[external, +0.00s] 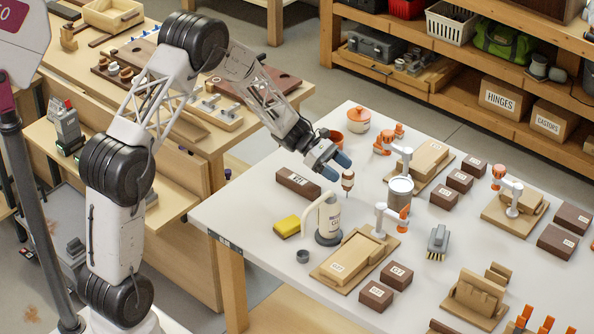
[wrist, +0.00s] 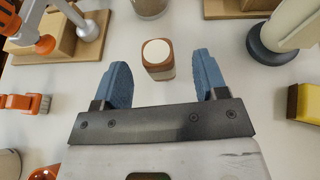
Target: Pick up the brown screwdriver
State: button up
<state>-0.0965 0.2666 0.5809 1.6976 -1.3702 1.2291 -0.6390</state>
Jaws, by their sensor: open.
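The brown screwdriver (external: 348,181) stands upright on the white table, its brown and pale handle up and its thin shaft down. In the wrist view the screwdriver (wrist: 158,60) shows its pale round end cap, ahead of and between the lines of the two blue fingers. My gripper (external: 333,167) is open and empty, just left of and above the screwdriver in the external view. In the wrist view my gripper (wrist: 163,78) has its fingers spread wide, with the handle near the fingertips. I cannot tell whether the handle is within their reach. The shaft is hidden in the wrist view.
A cream dispenser (external: 328,222) stands in front of the screwdriver. A silver can (external: 400,196) is to its right and a dark brown block (external: 298,184) to its left. A yellow sponge (external: 287,226) and an orange pot (external: 357,121) are nearby. Wooden clamp fixtures (external: 355,255) crowd the table.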

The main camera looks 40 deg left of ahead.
aim_at(353, 178)
jog(key=shift+d, duration=0.15)
jog(key=shift+x, duration=2.5)
jog(key=shift+w+r, duration=0.1)
jog(key=shift+c, duration=0.4)
jog(key=c, duration=1)
